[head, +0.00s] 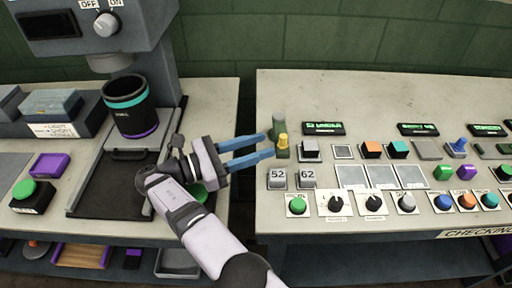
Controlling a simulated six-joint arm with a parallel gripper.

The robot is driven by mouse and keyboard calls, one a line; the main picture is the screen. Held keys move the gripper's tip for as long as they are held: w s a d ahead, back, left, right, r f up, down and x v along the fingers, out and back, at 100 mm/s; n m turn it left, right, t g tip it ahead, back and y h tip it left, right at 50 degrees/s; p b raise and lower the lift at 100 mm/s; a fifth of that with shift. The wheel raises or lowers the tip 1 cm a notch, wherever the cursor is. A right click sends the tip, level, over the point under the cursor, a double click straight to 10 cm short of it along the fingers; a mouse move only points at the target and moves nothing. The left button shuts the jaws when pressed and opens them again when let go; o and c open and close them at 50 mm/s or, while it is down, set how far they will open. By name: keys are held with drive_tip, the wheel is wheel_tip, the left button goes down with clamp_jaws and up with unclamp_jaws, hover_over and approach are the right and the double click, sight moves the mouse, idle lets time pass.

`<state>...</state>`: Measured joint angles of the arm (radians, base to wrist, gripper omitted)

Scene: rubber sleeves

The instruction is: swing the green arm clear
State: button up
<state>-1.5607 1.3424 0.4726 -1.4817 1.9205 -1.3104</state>
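My gripper (269,146) reaches from the bottom centre over the gap between two tables. Its two blue fingers point right, with a visible gap between them and nothing seen in it. A grey-green upright piece (279,124) with a yellow part (282,141) stands at the left edge of the right table, just beyond the fingertips. I cannot tell whether the fingers touch it. A green round piece (198,193) lies under my gripper at the left table's right side, mostly hidden. I cannot tell which of these is the green arm.
A grey machine (150,75) with a dark cup (130,108) stands on the left table, behind my gripper. A green button (33,194) is at far left. The right table holds several buttons, knobs (336,203) and tiles, including number blocks (277,176).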

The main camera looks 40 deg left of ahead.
drive_tip(key=shift+s, duration=0.1)
drive_tip(key=shift+r, duration=0.15)
drive_tip(key=c, duration=0.8)
drive_tip(key=shift+s+a+r+p, duration=0.1)
drive_tip(key=shift+s+r+p, duration=0.15)
drive_tip(key=shift+p, duration=0.25)
clamp_jaws()
drive_tip(key=s+r+n+t+y+p, duration=0.2)
drive_tip(key=s+r+n+p, duration=0.25)
drive_tip(key=r+p, duration=0.75)
drive_tip(key=d+f+n+y, duration=0.2)
drive_tip(key=d+f+n, duration=0.1)
drive_tip(key=n, duration=0.3)
drive_tip(key=w+d+f+n+y, duration=0.1)
drive_tip(key=d+f+n+y, duration=0.1)
drive_tip(key=f+n, duration=0.3)
drive_tip(key=d+f+n+y+b, duration=0.1)
drive_tip(key=d+f+n+y, duration=0.1)
drive_tip(key=d+f+n, duration=0.3)
drive_tip(key=shift+w+n+g, duration=0.2)
drive_tip(key=shift+n+g, duration=0.2)
drive_tip(key=shift+n, duration=0.95)
